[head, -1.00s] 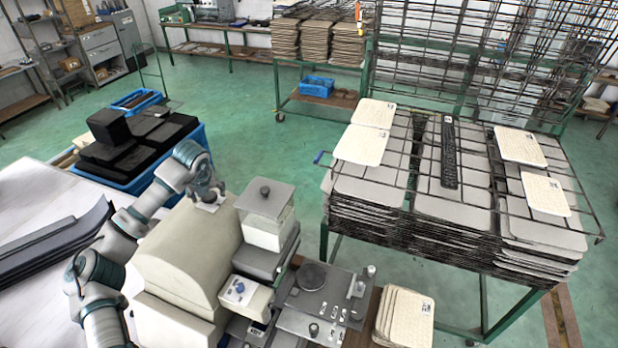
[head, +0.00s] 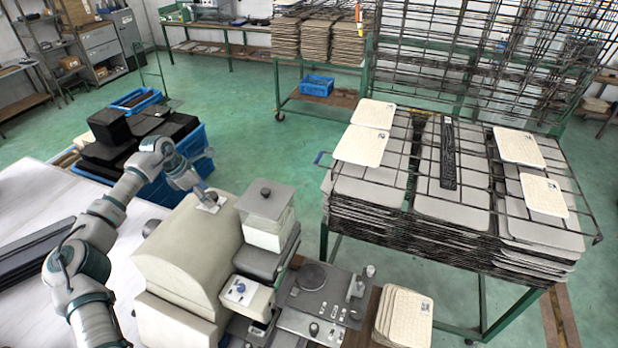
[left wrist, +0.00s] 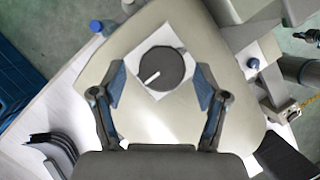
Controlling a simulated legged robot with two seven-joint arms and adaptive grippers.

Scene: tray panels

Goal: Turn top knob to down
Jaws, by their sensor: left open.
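The top knob (left wrist: 165,68) is a dark round dial with a white pointer line on a white square plate on the beige machine (left wrist: 160,125). In the left wrist view its line points to the lower left. My left gripper (left wrist: 160,86) is open, with one blue-padded finger on each side of the knob and visible gaps to it. In the head view the left gripper (head: 198,190) is over the back of the machine (head: 185,255), at the white plate (head: 211,201); it hides the knob there. My right gripper is not in view.
A smaller dial panel (head: 240,290) lies in front. A blue crate of black blocks (head: 196,150) is behind my arm. A rack of stacked panels (head: 450,200) stands at right.

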